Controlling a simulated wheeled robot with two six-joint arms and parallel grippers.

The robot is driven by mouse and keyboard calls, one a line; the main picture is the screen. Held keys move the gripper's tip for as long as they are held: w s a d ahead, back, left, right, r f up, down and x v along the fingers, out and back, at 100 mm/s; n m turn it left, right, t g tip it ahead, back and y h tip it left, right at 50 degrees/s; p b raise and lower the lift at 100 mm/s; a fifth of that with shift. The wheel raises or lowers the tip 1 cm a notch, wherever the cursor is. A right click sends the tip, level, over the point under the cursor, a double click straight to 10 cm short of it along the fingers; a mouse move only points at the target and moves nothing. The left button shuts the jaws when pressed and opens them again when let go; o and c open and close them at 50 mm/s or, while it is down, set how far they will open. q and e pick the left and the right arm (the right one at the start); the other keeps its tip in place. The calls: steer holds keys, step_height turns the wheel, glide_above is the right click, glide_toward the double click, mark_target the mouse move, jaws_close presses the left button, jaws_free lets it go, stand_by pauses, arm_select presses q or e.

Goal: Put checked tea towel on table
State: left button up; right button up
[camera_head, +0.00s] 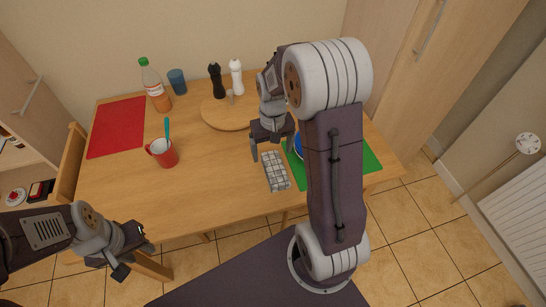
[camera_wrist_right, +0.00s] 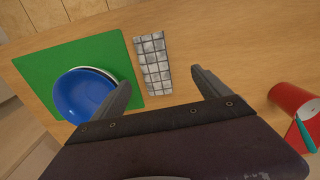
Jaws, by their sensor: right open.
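The checked tea towel (camera_head: 275,171) is a small folded white-and-dark-grey cloth. It lies flat on the wooden table (camera_head: 215,185), beside the left edge of the green placemat. It also shows in the right wrist view (camera_wrist_right: 153,64), beyond and between the two fingers. My right gripper (camera_head: 271,149) is open and empty above the table, close to the towel's far end. In the right wrist view its fingers (camera_wrist_right: 162,92) are spread apart with nothing between the tips. My left gripper (camera_head: 131,262) is low at the left, off the table's front edge; its jaws are too small to judge.
A blue bowl (camera_wrist_right: 84,95) on a plate sits on the green placemat (camera_wrist_right: 60,55). A red mug (camera_head: 162,153), red placemat (camera_head: 117,127), bottle (camera_head: 155,86), blue cup (camera_head: 177,82), round board (camera_head: 226,117) and black and white mills (camera_head: 236,77) stand elsewhere. The table's front middle is clear.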

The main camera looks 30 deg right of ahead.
steer(key=s+a+r+n+t+p, duration=0.1)
steer(key=s+a+n+p, duration=0.1)
steer(key=s+a, duration=0.5)
steer(key=s, duration=0.3)
steer(key=shift+s+a+r, duration=0.2)
steer(key=shift+a+r, duration=0.1)
steer(key=shift+r, duration=0.05)
stand_by(0.5)
